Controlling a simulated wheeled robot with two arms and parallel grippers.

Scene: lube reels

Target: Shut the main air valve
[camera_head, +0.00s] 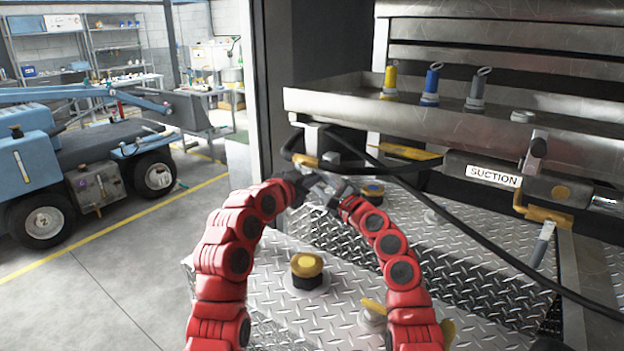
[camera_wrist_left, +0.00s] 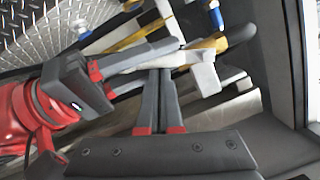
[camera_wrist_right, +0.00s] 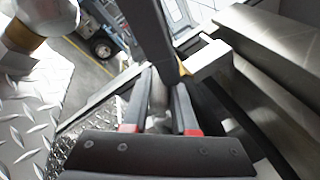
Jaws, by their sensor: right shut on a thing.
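The air valve, a small pale fitting (camera_head: 311,136) with a yellow part (camera_head: 305,160), sits under the left end of the steel tray. Its pale block also shows in the left wrist view (camera_wrist_left: 205,76). My right gripper (camera_head: 330,186) is at the valve from the right, shut on a grey, lever-like piece (camera_wrist_right: 159,94); fingers hide most of it. My left gripper (camera_head: 300,180) is close beside it, just below the fitting. In the left wrist view its fingers (camera_wrist_left: 160,75) are close together, their tips overlapping the right gripper's; whether they are open is unclear.
The steel tray (camera_head: 420,115) overhangs on the right, with yellow, blue and grey nozzles. A black hose (camera_head: 430,212) crosses the diamond-plate deck (camera_head: 490,265). A SUCTION-labelled pipe (camera_head: 490,175) and a yellow-topped knob (camera_head: 307,266) stand nearby. Open floor lies left.

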